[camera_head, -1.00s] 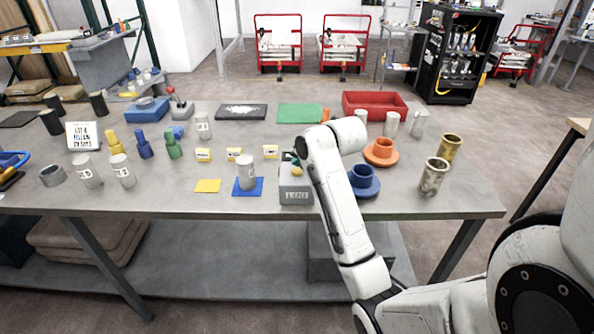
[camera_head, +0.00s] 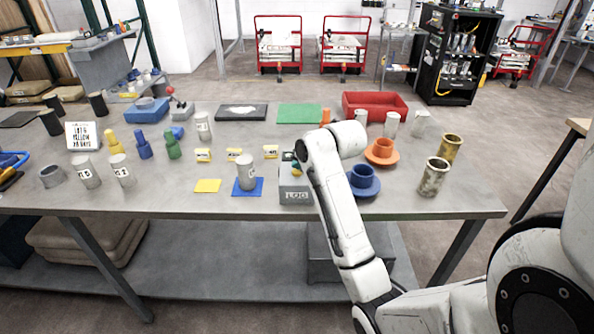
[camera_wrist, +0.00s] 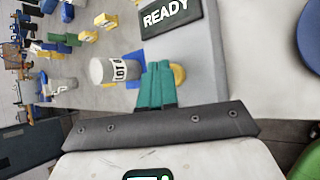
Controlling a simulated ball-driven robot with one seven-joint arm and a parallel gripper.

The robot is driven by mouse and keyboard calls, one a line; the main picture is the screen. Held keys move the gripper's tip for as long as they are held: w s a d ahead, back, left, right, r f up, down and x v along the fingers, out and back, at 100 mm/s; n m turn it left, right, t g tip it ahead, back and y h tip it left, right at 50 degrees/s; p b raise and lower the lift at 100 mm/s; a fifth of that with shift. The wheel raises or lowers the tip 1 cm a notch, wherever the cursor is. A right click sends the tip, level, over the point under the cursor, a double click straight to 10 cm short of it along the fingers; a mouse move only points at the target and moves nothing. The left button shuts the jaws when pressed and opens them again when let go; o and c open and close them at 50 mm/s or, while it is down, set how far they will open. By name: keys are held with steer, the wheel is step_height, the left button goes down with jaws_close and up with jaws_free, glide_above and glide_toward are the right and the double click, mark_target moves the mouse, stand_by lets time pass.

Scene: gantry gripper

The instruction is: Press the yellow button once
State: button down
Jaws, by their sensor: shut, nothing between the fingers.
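A grey box (camera_head: 296,197) marked LOG stands near the front edge of the table. In the wrist view, its dark READY display (camera_wrist: 166,17) and part of the yellow button (camera_wrist: 179,74) show. My gripper (camera_wrist: 158,72) has its teal fingers shut and empty, over the box and overlapping the button. In the head view, my gripper (camera_head: 293,160) is small above the box and largely covers the button. I cannot tell whether the fingertips touch the button or whether it is pressed down.
Left of the box, a labelled grey cylinder (camera_head: 246,172) stands on a blue mat (camera_head: 259,190). A blue cup and saucer (camera_head: 363,184) stand to the right. Yellow blocks (camera_head: 234,154) and a yellow mat (camera_head: 207,186) lie to the left.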

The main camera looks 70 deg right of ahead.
steer(key=shift+f, duration=0.3)
stand_by(0.4)
steer(key=shift+r, duration=0.15)
steer(key=shift+r+p, duration=0.7)
steer(key=shift+r, duration=0.15)
steer(key=shift+r, duration=0.1)
step_height(320, 180, up, 5)
steer(key=p, duration=0.4)
stand_by(0.6)
